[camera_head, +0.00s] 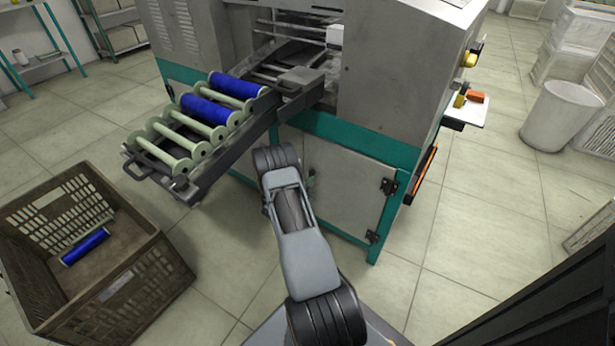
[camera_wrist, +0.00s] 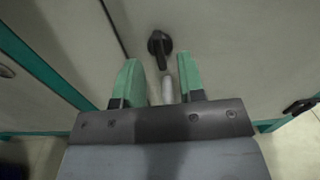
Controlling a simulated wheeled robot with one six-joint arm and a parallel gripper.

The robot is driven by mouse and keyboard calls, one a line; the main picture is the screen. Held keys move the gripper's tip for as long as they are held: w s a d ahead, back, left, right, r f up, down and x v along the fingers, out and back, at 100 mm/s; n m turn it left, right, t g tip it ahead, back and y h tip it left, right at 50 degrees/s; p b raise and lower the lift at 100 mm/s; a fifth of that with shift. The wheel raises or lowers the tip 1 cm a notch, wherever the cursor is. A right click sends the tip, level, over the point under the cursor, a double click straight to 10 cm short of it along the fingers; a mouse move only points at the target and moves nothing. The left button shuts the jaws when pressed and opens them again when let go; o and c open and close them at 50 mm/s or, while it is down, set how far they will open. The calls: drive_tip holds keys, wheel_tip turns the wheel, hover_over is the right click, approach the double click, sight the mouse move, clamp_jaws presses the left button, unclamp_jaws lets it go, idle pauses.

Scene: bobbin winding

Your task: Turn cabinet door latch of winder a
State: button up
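The winder (camera_head: 392,75) is a grey machine on a teal frame. Its light grey cabinet door (camera_head: 345,190) is closed, with dark hinges on its right side in the head view. In the wrist view the black latch knob (camera_wrist: 160,44) sits on the door (camera_wrist: 235,50), its handle pointing down. My gripper (camera_wrist: 161,80) is open with its two green fingers apart, just below the latch and lined up roughly with it. Nothing is seen between the fingertips, though a pale rod shows behind them.
A sloping rack (camera_head: 190,180) with pale green and blue bobbins juts out left of my arm. A brown crate (camera_head: 150,285) holding a blue bobbin stands on the floor at left. A white bin (camera_head: 563,115) is at right.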

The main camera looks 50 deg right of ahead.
drive_tip(key=s+a+p, duration=0.1)
drive_tip(key=a+p, duration=0.1)
drive_tip(key=a, duration=0.9)
drive_tip(key=shift+s+a, duration=0.25)
drive_tip(key=shift+s, duration=0.15)
drive_tip(key=s+a+r+m+y+p, duration=0.5)
drive_tip(key=a+r+p, duration=0.3)
drive_tip(key=r, duration=1.1)
drive_tip(key=s+a+r+m+y+p, duration=0.4)
drive_tip(key=a+r+m+y+p, duration=0.3)
drive_tip(key=r+p, duration=0.6)
drive_tip(key=s+a+r+m+y+p, duration=0.5)
drive_tip(key=a+r+m+p, duration=0.3)
drive_tip(key=r, duration=1.9)
drive_tip(key=a+y+p, duration=0.1)
drive_tip(key=a+p, duration=0.1)
drive_tip(key=a, duration=0.1)
drive_tip(key=shift+s+r+t, duration=0.15)
drive_tip(key=shift+s+t, duration=0.2)
drive_tip(key=shift+t, duration=0.05)
